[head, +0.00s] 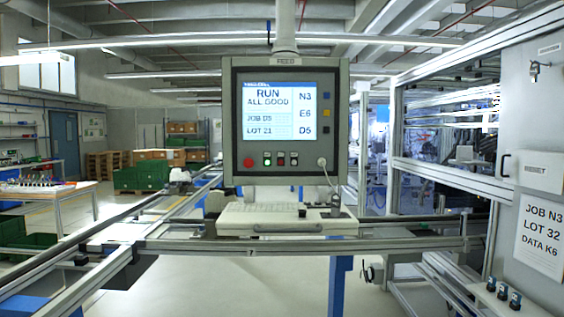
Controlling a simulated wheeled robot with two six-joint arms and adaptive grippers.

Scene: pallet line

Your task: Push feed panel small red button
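The feed panel (229,130) hangs in the middle of the head view, a grey box with a dark face and a lit screen (280,109) reading RUN ALL GOOD. Along the lower edge of its face is a row of controls. A larger round red button (248,162) is at the left. To its right are several small buttons on pale plates, one greenish (267,161) and one that looks red (280,160); they are too small to tell their exact state. Neither of my grippers shows in this view.
A keyboard shelf (285,220) sits below the panel, with a small dark joystick-like part at its right. A metal rail (400,244) crosses in front. A cabinet (540,215) with posted signs stands at right. A cable hangs from the panel's lower right.

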